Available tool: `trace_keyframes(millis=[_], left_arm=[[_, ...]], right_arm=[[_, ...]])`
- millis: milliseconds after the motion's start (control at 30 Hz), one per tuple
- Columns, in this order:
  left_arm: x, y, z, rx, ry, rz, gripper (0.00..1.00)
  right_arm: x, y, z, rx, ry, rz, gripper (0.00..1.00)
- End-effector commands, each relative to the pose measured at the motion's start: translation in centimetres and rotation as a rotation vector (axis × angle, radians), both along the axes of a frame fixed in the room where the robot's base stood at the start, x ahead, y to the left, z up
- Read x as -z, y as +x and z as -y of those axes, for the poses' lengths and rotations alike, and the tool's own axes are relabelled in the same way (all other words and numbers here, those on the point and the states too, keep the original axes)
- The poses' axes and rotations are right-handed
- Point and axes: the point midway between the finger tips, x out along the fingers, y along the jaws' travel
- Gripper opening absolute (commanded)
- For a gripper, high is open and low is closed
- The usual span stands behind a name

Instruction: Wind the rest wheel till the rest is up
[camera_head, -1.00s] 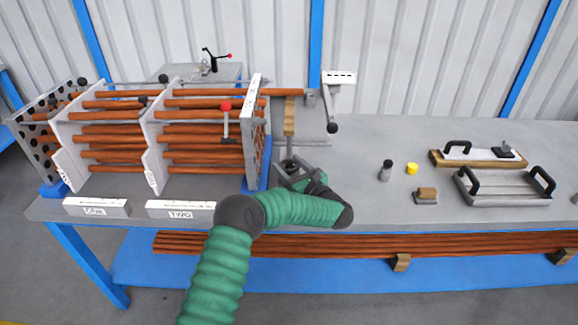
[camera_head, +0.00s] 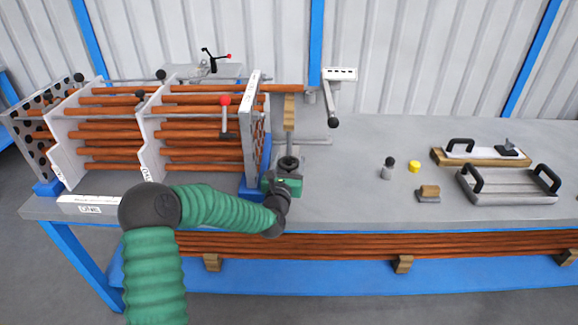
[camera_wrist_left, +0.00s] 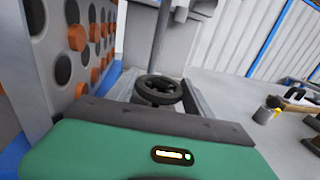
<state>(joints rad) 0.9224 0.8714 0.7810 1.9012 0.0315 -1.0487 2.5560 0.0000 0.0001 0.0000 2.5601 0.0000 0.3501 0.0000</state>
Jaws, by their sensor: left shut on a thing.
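The rest wheel (camera_head: 289,162) is a small dark handwheel on the bench beside the right end plate of the shell (camera_head: 256,125). It shows as a black spoked ring in the left wrist view (camera_wrist_left: 160,89). My left gripper (camera_head: 288,168) is shut on it, with a grey finger on either side of the rim. The rest, a wooden block (camera_head: 289,112) on a post above the wheel, stands under the protruding end of a copper-coloured tube (camera_head: 285,88). I cannot tell whether block and tube touch. My right gripper is out of view.
A grey post with a hanging black-knobbed lever (camera_head: 332,105) stands right of the rest. A yellow-capped item (camera_head: 414,166), a small wooden block (camera_head: 429,191) and handled plates (camera_head: 507,186) lie on the right of the bench.

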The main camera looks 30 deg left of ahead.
Motion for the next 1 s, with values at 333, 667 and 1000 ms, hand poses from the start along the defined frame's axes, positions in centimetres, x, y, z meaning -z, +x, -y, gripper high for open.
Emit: trace_keyframes(millis=[333, 667, 1000], left_arm=[[-0.04, -0.01, -0.20, 0.145, -0.002, 0.002, 0.19], [-0.10, 0.06, -0.10, 0.174, -0.002, 0.004, 0.19], [-0.12, 0.06, -0.11, 0.173, -0.001, 0.004, 0.75]], right_arm=[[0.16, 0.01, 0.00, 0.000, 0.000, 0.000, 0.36], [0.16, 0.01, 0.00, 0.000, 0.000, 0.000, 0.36], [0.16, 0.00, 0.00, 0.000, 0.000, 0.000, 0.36]])
